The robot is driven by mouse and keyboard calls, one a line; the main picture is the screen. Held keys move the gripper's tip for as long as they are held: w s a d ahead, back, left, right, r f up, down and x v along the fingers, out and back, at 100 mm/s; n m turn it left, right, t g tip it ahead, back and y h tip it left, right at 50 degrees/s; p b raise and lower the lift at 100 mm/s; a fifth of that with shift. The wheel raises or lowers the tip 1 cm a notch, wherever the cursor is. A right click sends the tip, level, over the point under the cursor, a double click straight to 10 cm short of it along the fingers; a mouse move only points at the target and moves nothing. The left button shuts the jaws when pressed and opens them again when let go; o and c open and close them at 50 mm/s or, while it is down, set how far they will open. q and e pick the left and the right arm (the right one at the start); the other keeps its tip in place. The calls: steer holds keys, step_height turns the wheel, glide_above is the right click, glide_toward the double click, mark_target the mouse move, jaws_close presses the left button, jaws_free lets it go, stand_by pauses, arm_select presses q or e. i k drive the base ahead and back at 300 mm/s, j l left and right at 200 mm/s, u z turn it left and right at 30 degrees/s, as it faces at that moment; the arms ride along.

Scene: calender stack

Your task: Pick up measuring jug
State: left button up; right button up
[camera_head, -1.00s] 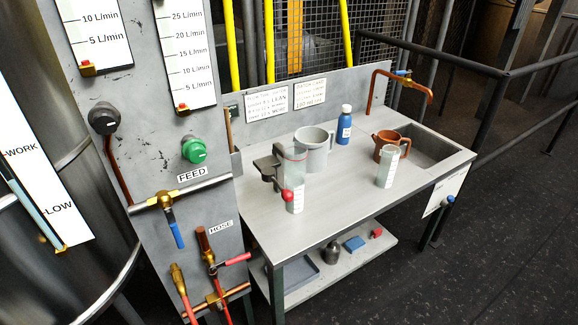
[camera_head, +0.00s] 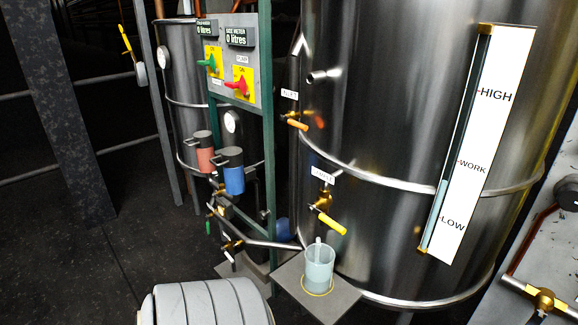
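A clear, pale jug-like vessel (camera_head: 319,270) stands upright on a small grey shelf (camera_head: 337,302) in front of the large steel tank, inside or on a yellow ring. A light, upright piece shows at its back rim; I cannot tell if it is a handle or something standing in it. The vessel is below a brass valve with a yellow lever (camera_head: 328,222). Neither of my grippers is in view.
The large steel tank (camera_head: 390,150) fills the middle and right, with a level gauge (camera_head: 482,140) on it. A green post (camera_head: 267,120) and a switch panel (camera_head: 230,65) stand left of it. Dark floor (camera_head: 110,260) is open at left.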

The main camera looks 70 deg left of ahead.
mark_target(320, 258)
steer(key=u, duration=1.85)
steer(key=j+z, duration=0.45)
steer(key=k+j+z, duration=0.1)
steer(key=j+z, duration=0.4)
steer(key=j, duration=0.1)
